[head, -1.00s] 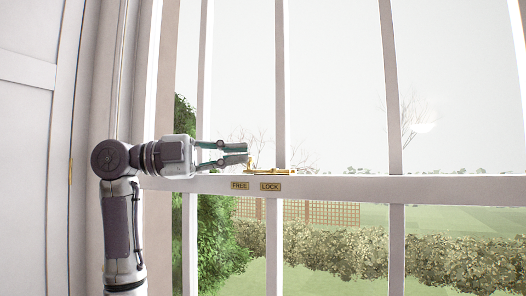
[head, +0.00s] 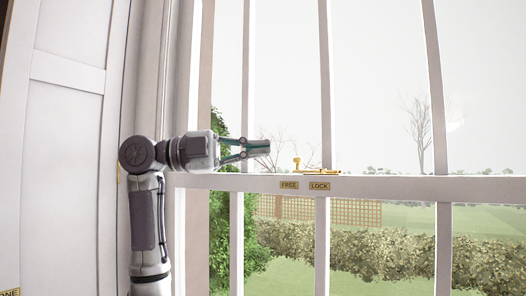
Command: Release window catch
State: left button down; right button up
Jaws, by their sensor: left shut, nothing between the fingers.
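The brass window catch (head: 318,171) sits on top of the window's white middle rail (head: 400,187). Its small knob stands up at its left end, above the gap between the two labels. A FREE label (head: 289,185) and a LOCK label (head: 319,186) are fixed to the rail's face below it. My left gripper (head: 268,147) is shut and empty, pointing right. Its fingertips are left of the catch's knob and slightly above it, with a visible gap between. My right gripper is out of view.
White vertical bars (head: 326,80) cross the window; one passes behind my left gripper. A white panelled shutter or door (head: 70,130) stands at the left. A hedge (head: 390,250) and lawn lie outside the glass.

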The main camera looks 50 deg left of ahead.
pick_arm(q)
jog(key=a, duration=0.6)
jog(key=shift+w+a+f+b, duration=0.3)
jog(key=shift+w+f, duration=0.05)
jog(key=shift+f, duration=0.1)
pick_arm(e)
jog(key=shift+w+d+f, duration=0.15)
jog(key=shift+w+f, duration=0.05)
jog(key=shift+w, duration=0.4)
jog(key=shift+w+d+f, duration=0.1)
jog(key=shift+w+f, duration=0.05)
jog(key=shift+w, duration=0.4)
